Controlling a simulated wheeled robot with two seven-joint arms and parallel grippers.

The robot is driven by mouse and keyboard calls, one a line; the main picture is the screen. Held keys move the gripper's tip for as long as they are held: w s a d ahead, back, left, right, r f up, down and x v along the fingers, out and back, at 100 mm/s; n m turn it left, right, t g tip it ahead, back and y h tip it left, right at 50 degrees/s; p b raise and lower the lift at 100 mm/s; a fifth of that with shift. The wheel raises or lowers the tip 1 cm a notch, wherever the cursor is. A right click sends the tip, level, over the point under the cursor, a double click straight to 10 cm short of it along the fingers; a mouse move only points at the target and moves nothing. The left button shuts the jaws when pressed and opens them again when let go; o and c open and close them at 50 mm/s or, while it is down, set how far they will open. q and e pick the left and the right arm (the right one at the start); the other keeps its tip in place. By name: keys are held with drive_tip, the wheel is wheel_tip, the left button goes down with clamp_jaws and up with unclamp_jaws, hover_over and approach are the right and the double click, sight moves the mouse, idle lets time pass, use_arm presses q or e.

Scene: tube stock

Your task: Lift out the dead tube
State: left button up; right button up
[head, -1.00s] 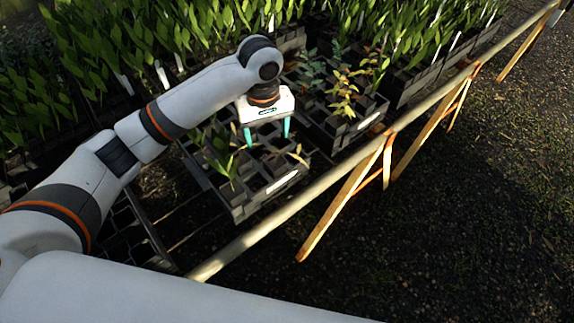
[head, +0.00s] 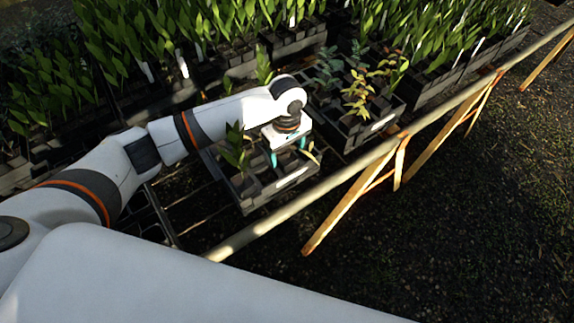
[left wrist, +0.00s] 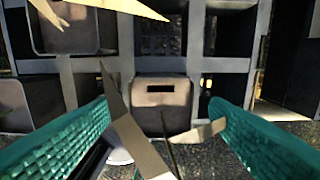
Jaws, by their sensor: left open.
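My left gripper (head: 288,153) is open, pointing down at the right part of the near grey crate (head: 245,206). A withered tan leaf (head: 313,152) shows just right of its fingers. In the left wrist view, the teal fingers (left wrist: 161,125) stand apart on either side of dry, pointed tan leaves (left wrist: 143,148) and a thin dark stem. A square tube (left wrist: 160,90) with a dark slot sits in a crate cell just beyond them. I see no contact between fingers and tube. My right gripper is out of view.
A green seedling (head: 236,152) stands in the same crate, left of my gripper. A crate with yellowing plants (head: 358,95) stands to the right. A rail (head: 345,178) runs along the near side. Another tube (left wrist: 66,32) with tan leaves sits upper left in the wrist view.

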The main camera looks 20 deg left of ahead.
use_arm(q)
drive_tip(key=shift+f, duration=1.35)
drive_tip(key=c, duration=1.4)
drive_tip(key=shift+c, duration=0.3)
drive_tip(key=shift+r, duration=0.2)
